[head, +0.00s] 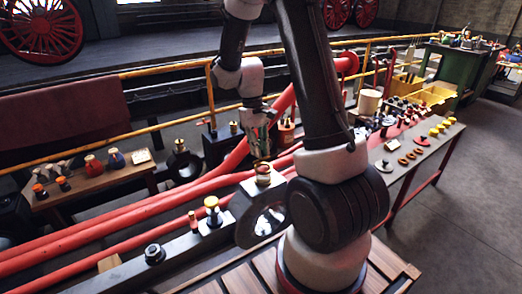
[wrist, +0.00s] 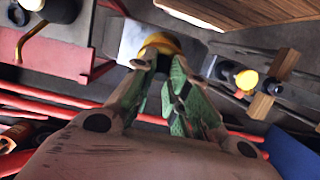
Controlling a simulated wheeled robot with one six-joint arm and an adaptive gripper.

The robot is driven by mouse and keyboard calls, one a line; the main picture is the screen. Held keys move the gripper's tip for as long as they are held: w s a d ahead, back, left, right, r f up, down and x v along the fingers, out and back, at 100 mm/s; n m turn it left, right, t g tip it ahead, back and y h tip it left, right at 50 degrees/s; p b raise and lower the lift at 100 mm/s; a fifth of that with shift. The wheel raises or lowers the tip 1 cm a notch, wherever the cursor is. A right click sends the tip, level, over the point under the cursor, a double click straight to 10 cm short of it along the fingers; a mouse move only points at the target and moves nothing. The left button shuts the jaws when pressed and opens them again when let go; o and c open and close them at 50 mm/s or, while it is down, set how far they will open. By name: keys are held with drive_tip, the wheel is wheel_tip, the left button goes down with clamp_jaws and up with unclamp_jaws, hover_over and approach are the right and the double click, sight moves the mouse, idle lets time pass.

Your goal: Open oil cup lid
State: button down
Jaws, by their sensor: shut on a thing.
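The oil cup (head: 263,180) is a small brass-and-red fitting on the dark metal rod end, near the middle of the head view. My gripper (head: 261,155) points down directly over it, with its fingertips at the cup's top. In the wrist view my gripper (wrist: 160,62) has its green-padded fingers close together on a rounded yellow brass piece, the oil cup lid (wrist: 160,42). The fingers hide the lid's near side. I cannot tell how far the lid is raised.
A yellow-topped fitting (head: 212,206) stands left of the cup on the rod. Red pipes (head: 120,222) run behind. A bench with small parts (head: 420,150) stands at right, and a wooden table (head: 95,185) at left. Open floor (head: 470,210) lies at far right.

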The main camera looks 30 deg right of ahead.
drive_tip(key=w+f+g, duration=0.2)
drive_tip(key=w+g, duration=0.4)
drive_tip(key=g, duration=0.5)
drive_tip(key=shift+a+f, duration=0.1)
idle(0.4)
drive_tip(key=c, duration=1.4)
unclamp_jaws()
